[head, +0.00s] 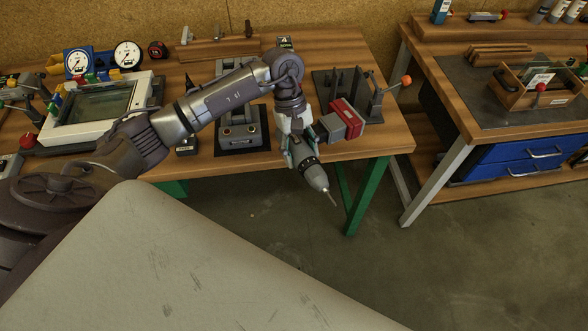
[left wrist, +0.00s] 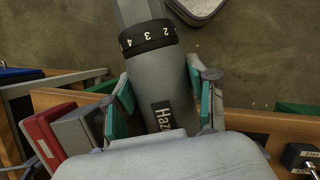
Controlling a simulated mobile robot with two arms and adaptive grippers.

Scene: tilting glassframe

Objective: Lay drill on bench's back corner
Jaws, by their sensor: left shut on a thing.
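The drill (head: 313,172) is grey with a dark ring and a thin bit, and its nose points down and to the right past the front edge of the bench (head: 375,140). My left gripper (head: 297,138) is shut on the drill body; in the left wrist view its green-padded fingers flank the drill (left wrist: 155,75). The bench's back right corner is past the black fixture (head: 338,88). My right gripper is not in view.
A framed glass panel (head: 98,108), round gauges (head: 127,54) and a grey clamp-like device (head: 240,128) occupy the left and middle of the bench. A lever with an orange ball (head: 406,80) stands at the right edge. A second bench (head: 470,125) stands across a gap.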

